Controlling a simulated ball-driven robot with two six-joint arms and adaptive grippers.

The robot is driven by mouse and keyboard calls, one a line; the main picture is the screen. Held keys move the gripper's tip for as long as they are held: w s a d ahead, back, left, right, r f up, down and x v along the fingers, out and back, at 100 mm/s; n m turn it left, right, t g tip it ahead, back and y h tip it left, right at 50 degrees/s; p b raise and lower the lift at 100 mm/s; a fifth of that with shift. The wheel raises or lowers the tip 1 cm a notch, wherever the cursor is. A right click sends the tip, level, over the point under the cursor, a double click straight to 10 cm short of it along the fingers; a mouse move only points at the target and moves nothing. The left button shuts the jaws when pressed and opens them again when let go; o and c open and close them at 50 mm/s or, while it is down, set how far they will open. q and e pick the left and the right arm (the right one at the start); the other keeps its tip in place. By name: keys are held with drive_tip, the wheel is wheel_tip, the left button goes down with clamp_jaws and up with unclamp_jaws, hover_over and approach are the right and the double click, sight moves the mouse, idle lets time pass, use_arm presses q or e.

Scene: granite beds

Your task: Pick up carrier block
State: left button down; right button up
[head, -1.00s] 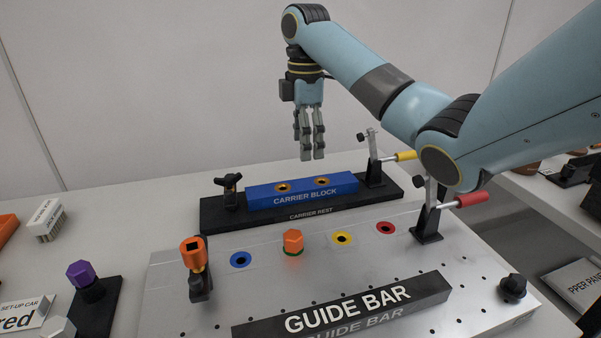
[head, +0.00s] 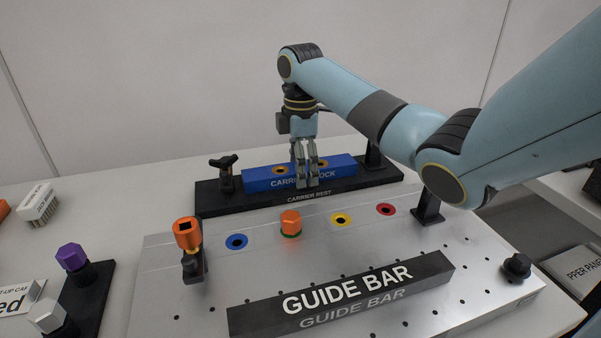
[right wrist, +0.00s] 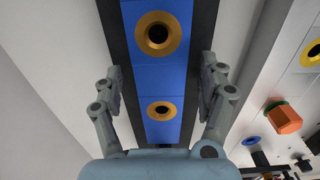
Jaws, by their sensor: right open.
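The blue carrier block (head: 260,179) lies on the black carrier rest (head: 235,204) at the back of the table. It has two gold-ringed holes in its top. My right gripper (head: 306,184) points down over the middle of the block and hides part of its lettering. In the right wrist view the open fingers (right wrist: 160,80) stand on either side of the blue block (right wrist: 157,82), with a gap on each side. The fingers look apart from the block's sides. My left gripper is not in view.
A metal plate (head: 210,270) in front holds the black guide bar (head: 345,290), an orange hex piece (head: 291,223) and coloured ring holes. A black clamp (head: 225,172) stands at the rest's left end. An orange-topped post (head: 188,235) stands at the plate's left.

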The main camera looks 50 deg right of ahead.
clamp_jaws()
drive_tip(key=shift+r, duration=0.1)
idle(0.3)
drive_tip(key=shift+w+r, duration=0.1)
drive_tip(key=shift+r, duration=0.05)
